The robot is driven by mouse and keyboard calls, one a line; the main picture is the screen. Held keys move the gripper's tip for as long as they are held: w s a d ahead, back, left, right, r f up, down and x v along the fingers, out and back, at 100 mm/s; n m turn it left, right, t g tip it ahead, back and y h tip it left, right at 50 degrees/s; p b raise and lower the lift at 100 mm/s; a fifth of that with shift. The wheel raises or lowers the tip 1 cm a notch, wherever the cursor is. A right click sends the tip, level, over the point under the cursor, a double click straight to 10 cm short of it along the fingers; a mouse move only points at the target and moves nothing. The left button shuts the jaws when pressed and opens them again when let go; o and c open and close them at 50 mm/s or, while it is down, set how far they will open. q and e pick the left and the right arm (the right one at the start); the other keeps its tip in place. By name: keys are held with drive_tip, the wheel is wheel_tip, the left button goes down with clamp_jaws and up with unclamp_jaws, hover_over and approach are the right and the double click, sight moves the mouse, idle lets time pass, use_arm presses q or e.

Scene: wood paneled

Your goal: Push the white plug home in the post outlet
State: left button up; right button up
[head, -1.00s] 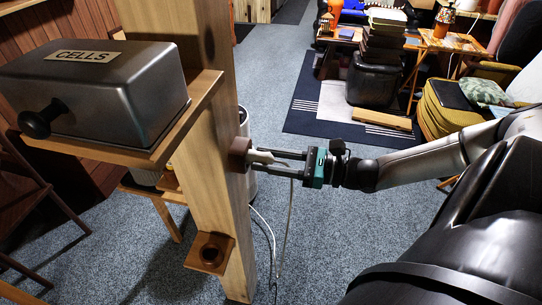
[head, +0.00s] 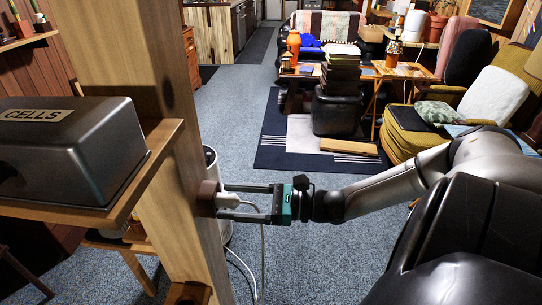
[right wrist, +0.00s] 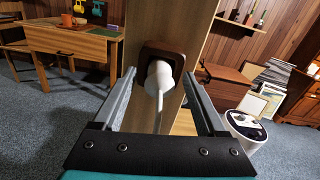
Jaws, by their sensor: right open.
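The white plug (head: 228,200) sits at the brown outlet (head: 207,198) on the side of the wooden post (head: 165,130). In the right wrist view the plug (right wrist: 158,76) stands in front of the dark brown outlet frame (right wrist: 147,55), with its pale cord hanging toward me. How deep the plug sits is unclear. My right gripper (head: 224,201) is open, its fingers reaching along both sides of the plug close to the outlet. The right wrist view shows gaps between the plug and both fingers (right wrist: 158,85). My left gripper is not in view.
A shelf on the post holds a metal box labelled CELLS (head: 68,150), left of the outlet. A second brown fitting (head: 188,293) is lower on the post. The white cord (head: 263,255) hangs to the floor. Open carpet lies right of the post.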

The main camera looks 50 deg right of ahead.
drive_tip(key=p+v, duration=0.2)
drive_tip(key=v, duration=1.3)
drive_tip(key=shift+d, duration=0.1)
